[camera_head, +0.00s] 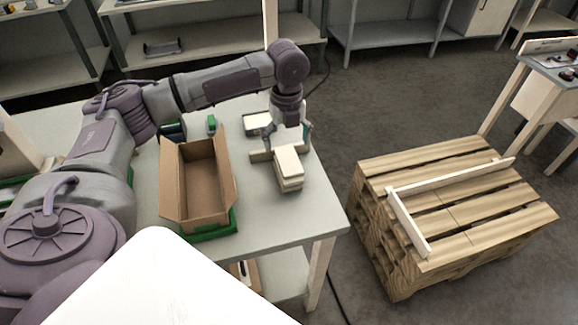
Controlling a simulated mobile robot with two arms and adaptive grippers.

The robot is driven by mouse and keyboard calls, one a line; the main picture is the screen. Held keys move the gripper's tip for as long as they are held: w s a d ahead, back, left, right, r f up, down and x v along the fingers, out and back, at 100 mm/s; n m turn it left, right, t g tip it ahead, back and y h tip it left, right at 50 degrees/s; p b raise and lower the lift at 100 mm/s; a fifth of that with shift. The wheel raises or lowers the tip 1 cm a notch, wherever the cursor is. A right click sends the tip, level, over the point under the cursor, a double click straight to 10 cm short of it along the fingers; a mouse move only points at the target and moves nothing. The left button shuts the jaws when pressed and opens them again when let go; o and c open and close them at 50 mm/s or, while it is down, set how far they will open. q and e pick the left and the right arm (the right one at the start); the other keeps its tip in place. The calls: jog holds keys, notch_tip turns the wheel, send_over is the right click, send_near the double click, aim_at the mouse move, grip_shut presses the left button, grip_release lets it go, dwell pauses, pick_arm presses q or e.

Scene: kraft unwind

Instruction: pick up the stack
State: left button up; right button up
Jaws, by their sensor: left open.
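The stack (288,167) is a small pile of cream-coloured flat pieces near the right edge of the table. My left gripper (281,147) points down over the far end of the stack, with its fingers spread to either side. It is open. Whether the fingers touch the stack cannot be told from this view. The fingertips are partly hidden behind the stack. My right gripper does not show.
An open, empty cardboard box (203,180) sits on a green tray (212,232) on the grey table (265,215), left of the stack. A wooden pallet (450,205) with an L-shaped white rail (440,180) stands on the floor at right. Shelves (215,45) line the back.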

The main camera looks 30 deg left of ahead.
aim_at(288, 161)
pick_arm(q)
jog(key=f, duration=0.3)
jog(key=shift+w+a, duration=0.1)
jog(key=shift+w, duration=0.1)
notch_tip(288, 161, down, 3)
jog(key=shift+w+f+p, duration=0.1)
jog(key=shift+p, duration=0.7)
jog(key=shift+w+f, duration=0.1)
jog(key=shift+f, duration=1.35)
jog(key=shift+r, duration=0.1)
jog(key=c, duration=1.2)
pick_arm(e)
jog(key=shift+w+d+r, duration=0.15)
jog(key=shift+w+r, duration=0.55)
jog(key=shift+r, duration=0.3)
pick_arm(q)
jog(key=shift+r, duration=0.1)
jog(key=shift+c, duration=0.2)
